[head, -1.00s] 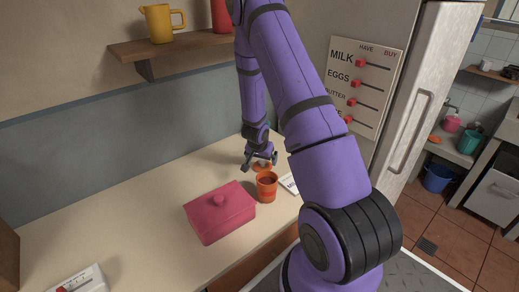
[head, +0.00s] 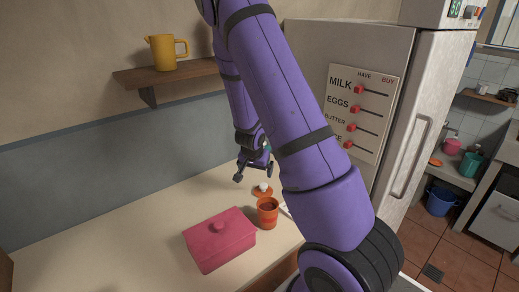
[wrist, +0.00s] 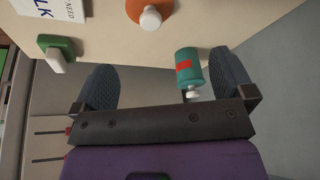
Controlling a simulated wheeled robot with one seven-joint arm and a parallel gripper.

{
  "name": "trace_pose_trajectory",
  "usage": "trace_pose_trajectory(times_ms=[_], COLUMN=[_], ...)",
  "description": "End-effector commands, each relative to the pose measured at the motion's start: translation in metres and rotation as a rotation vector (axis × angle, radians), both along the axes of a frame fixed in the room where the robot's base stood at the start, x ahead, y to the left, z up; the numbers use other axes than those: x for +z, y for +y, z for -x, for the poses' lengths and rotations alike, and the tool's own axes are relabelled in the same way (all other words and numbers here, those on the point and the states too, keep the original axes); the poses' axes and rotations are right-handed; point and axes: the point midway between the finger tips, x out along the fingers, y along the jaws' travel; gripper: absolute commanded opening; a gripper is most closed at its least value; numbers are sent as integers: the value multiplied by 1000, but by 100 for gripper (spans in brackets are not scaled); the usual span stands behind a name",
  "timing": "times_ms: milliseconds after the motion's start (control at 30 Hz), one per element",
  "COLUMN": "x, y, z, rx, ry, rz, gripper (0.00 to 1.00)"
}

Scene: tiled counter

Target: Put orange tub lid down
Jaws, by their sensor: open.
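In the wrist view the lid (wrist: 157,8) shows at the top edge, partly cut off. My gripper (head: 254,178) is above and slightly left of the lid, apart from it. Its two fingers (wrist: 164,80) are spread with the lid beyond their tips.
A pink lidded box (head: 219,243) sits on the counter left of the tub. In the wrist view, a teal cylinder (wrist: 188,66) with a red label shows near the right finger, and a green item (wrist: 58,46) near the left. A shelf holds a yellow jug (head: 163,53). The left counter is clear.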

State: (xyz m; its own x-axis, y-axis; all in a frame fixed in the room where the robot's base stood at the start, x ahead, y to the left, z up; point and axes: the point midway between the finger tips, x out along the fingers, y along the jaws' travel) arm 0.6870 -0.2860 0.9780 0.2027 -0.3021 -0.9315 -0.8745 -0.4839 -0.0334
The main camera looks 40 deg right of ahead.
Motion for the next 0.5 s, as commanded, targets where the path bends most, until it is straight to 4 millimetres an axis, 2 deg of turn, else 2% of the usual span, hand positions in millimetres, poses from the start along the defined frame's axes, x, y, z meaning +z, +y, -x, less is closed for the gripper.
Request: trace_pose_trajectory(times_ms=[233,367,500], x=[79,123,170], y=[60,92,125], z=[-9,-2,14], rx=[180,296,424], ry=[-95,-133,-162], rz=[-137,-195,-235], gripper=[100,100,100])
